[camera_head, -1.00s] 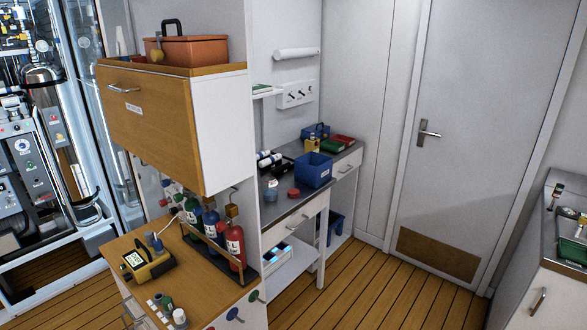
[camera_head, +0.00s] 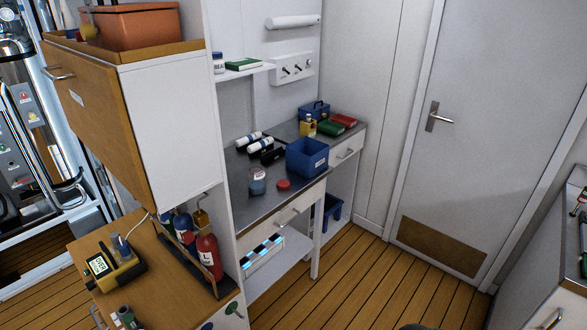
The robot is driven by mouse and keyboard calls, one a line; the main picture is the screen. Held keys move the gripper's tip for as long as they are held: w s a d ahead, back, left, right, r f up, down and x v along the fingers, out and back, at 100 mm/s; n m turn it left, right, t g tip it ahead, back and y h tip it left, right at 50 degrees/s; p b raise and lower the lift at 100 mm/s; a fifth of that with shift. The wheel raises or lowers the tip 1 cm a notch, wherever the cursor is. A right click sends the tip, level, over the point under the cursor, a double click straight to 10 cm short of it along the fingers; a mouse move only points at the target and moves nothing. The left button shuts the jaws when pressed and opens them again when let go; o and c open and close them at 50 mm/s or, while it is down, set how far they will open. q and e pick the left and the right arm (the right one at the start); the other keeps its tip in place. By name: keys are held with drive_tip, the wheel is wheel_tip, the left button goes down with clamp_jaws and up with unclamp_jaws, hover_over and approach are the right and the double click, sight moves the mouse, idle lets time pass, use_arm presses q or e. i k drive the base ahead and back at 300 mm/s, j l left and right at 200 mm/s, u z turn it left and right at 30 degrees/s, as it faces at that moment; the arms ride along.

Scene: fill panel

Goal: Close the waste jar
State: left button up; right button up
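A clear jar (camera_head: 258,181) with blue-grey contents stands upright on the grey worktop (camera_head: 240,203), near its front left. It appears to have no lid on top. A small round red lid (camera_head: 283,184) lies on the worktop just right of the jar, apart from it. Neither of my grippers can be made out. A small dark shape cuts into the bottom edge of the view, too little of it to identify.
A blue bin (camera_head: 307,158) stands behind and right of the lid. White-labelled bottles (camera_head: 260,145) lie behind the jar. A tall cabinet (camera_head: 180,120) and a wooden counter with gas bottles (camera_head: 207,256) stand left. Wooden floor (camera_head: 370,280) is clear in front.

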sight(256, 175)
drive_tip(key=i+l, duration=0.35)
drive_tip(key=i, duration=0.15)
drive_tip(key=i+l, duration=0.4)
drive_tip(key=i, duration=0.15)
drive_tip(key=i+l, duration=0.35)
drive_tip(key=i, duration=0.15)
drive_tip(key=i+l, duration=0.35)
drive_tip(key=i, duration=0.2)
drive_tip(key=i+u, duration=0.1)
drive_tip(key=u, duration=1.35)
